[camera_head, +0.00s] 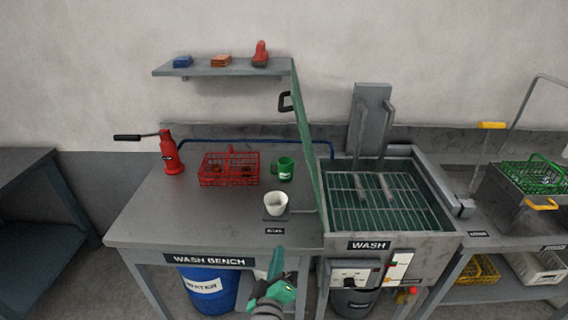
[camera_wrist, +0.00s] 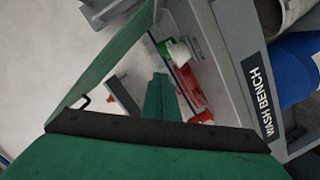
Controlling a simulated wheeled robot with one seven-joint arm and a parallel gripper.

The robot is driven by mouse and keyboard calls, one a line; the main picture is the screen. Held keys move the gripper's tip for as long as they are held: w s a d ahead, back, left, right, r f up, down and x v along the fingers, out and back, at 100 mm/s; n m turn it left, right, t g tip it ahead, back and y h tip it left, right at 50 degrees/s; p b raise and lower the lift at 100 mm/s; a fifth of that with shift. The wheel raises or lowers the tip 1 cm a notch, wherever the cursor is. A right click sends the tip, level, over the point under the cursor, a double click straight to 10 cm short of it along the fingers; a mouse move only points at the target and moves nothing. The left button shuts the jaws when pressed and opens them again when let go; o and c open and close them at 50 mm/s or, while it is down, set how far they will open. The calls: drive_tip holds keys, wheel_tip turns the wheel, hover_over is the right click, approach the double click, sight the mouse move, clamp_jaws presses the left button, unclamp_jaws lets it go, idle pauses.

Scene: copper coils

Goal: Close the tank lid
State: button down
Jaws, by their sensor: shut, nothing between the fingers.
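The wash tank (camera_head: 436,208) stands open at the right of the bench, with a wire rack inside. Its green lid (camera_head: 308,150) stands upright, nearly edge-on, along the tank's left side. A black handle (camera_head: 285,101) sticks out from the lid's left face near the top. In the wrist view the lid (camera_wrist: 112,50) is a green strip at upper left, with the handle (camera_wrist: 84,102) at its lower end. My green gripper (camera_head: 277,262) is shut and empty, low in front of the bench edge, below and left of the lid. Its fingers (camera_wrist: 160,97) also show in the wrist view.
On the wash bench (camera_head: 140,222) are a red jack (camera_head: 172,155), a red basket (camera_head: 229,170), a green mug (camera_head: 286,168) and a white cup on a scale (camera_head: 276,204). A shelf (camera_head: 222,70) hangs behind. A blue barrel (camera_head: 208,287) stands below.

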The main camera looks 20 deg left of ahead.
drive_tip(key=w+a+r+n+t, duration=0.1)
drive_tip(key=w+a+r+n, duration=0.2)
drive_tip(key=r, duration=0.4)
drive_tip(key=w+a+r+n, duration=0.2)
drive_tip(key=w+r, duration=0.3)
drive_tip(key=r, duration=0.3)
drive_tip(key=n+t+h, duration=0.1)
drive_tip(key=n+h, duration=0.2)
drive_tip(key=n, duration=0.1)
approach(280, 99)
drive_tip(key=shift+w+d+r, duration=1.55)
drive_tip(key=shift+d+r, duration=0.05)
drive_tip(key=shift+d, duration=0.1)
